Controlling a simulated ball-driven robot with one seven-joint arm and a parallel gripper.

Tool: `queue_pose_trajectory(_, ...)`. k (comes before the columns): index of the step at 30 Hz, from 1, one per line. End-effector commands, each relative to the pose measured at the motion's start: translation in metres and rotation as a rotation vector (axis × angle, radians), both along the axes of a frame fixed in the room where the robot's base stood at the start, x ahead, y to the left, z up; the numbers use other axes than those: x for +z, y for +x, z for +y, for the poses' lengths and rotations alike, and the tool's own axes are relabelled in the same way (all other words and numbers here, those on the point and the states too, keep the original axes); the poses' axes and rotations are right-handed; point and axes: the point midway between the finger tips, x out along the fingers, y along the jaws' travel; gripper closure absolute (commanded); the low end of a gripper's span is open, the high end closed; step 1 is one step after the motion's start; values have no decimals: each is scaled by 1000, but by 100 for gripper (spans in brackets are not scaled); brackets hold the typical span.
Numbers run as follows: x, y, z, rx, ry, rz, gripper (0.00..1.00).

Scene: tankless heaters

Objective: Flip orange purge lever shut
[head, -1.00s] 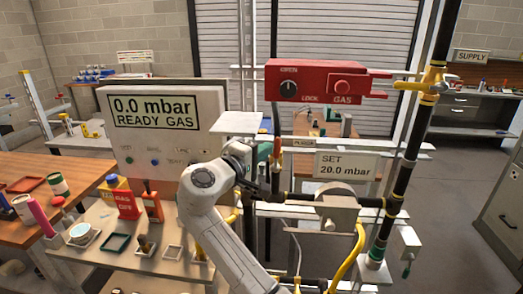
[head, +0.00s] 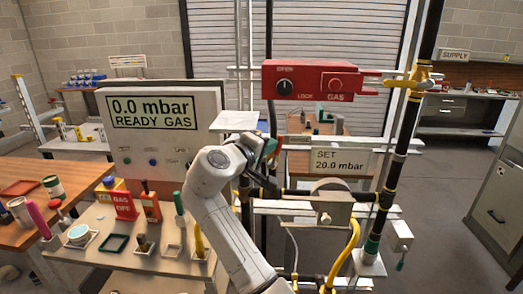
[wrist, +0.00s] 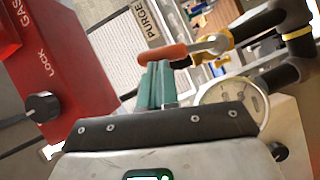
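The orange purge lever (wrist: 175,53) sits on a brass and yellow valve fitting at the upper middle of the wrist view, near the PURGE label (wrist: 147,20). It lies roughly sideways in that picture. My gripper (wrist: 155,66) has its teal fingers side by side, shut with nothing seen between them. The fingertips are right at the lever's left end; I cannot tell whether they touch. In the head view, my gripper (head: 267,147) is mostly hidden by my wrist, and only a little of the lever shows there.
A red gas control box (head: 312,80) with a black knob (wrist: 42,107) is close on the left in the wrist view. A round gauge (wrist: 235,97) and dark pipes are close on the right. The SET 20.0 mbar sign (head: 340,161) stands right of the gripper.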

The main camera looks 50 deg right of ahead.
Motion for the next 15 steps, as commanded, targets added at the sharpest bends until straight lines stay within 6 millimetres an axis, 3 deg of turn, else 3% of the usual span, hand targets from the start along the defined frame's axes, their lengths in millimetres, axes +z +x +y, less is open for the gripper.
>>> queue_pose_trajectory(15,-4,-28,-32,-1,295,-380,100)
